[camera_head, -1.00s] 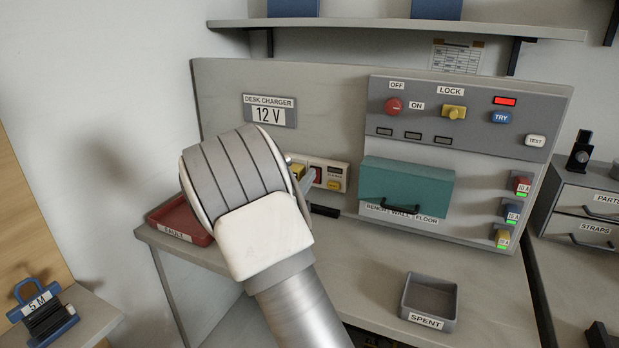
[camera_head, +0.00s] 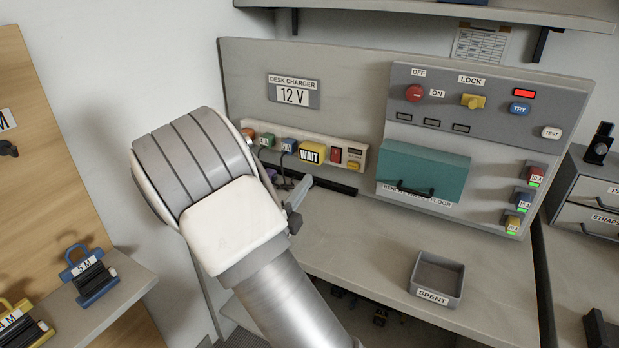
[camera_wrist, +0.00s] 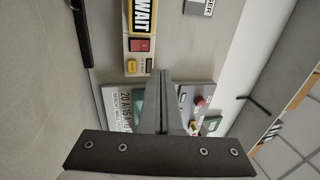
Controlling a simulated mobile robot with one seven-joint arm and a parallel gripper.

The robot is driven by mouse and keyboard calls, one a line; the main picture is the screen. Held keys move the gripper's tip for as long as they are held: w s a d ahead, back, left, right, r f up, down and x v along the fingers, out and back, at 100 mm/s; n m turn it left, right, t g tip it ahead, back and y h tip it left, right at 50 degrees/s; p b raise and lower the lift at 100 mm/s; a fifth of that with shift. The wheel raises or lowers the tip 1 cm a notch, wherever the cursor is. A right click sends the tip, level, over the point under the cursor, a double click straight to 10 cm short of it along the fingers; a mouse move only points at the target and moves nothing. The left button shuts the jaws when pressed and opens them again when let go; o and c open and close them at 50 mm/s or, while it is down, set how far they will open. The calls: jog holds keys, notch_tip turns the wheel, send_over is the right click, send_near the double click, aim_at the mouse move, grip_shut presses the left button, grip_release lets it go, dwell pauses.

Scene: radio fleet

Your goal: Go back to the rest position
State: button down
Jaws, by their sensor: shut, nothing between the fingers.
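My gripper shows in the wrist view (camera_wrist: 157,100) with its two fingers together and nothing between them. In the head view my arm's rounded grey and white wrist hides much of it; a grey finger part (camera_head: 296,208) shows at its right, in front of the desk charger strip. The strip carries a yellow WAIT sign (camera_head: 311,153) and a red switch (camera_head: 336,155). The gripper appears apart from the desk and the panel.
A teal cover (camera_head: 424,172) sits on the grey panel, with a red knob (camera_head: 414,93) and a yellow lock (camera_head: 473,101) above. A SPENT tray (camera_head: 437,278) stands on the desk. A shelf (camera_head: 430,10) runs overhead. A blue 5M holder (camera_head: 90,275) stands at left.

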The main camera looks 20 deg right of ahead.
jog(key=s+d+r+m+g, duration=0.3)
jog(key=s+d+m+g, duration=0.75)
jog(key=m, duration=0.45)
jog(key=s+a+m+g+y, duration=0.3)
jog(key=s+m+y, duration=0.4)
jog(key=s+m, duration=0.9)
jog(key=s+a+r+m+t+y, duration=0.2)
jog(key=a+m+y, duration=0.2)
jog(key=a+m, duration=0.25)
jog(key=s+a+r+m+t+y, duration=0.1)
jog(key=a+r+m+t+y, duration=0.15)
jog(key=a+m+y, duration=0.35)
notch_tip(320, 180, up, 16)
jog(key=m+h+p, duration=0.1)
jog(key=h+p, duration=0.1)
jog(key=p, duration=1.4)
jog(key=shift+s+d+f, duration=0.2)
jog(key=shift+d, duration=0.2)
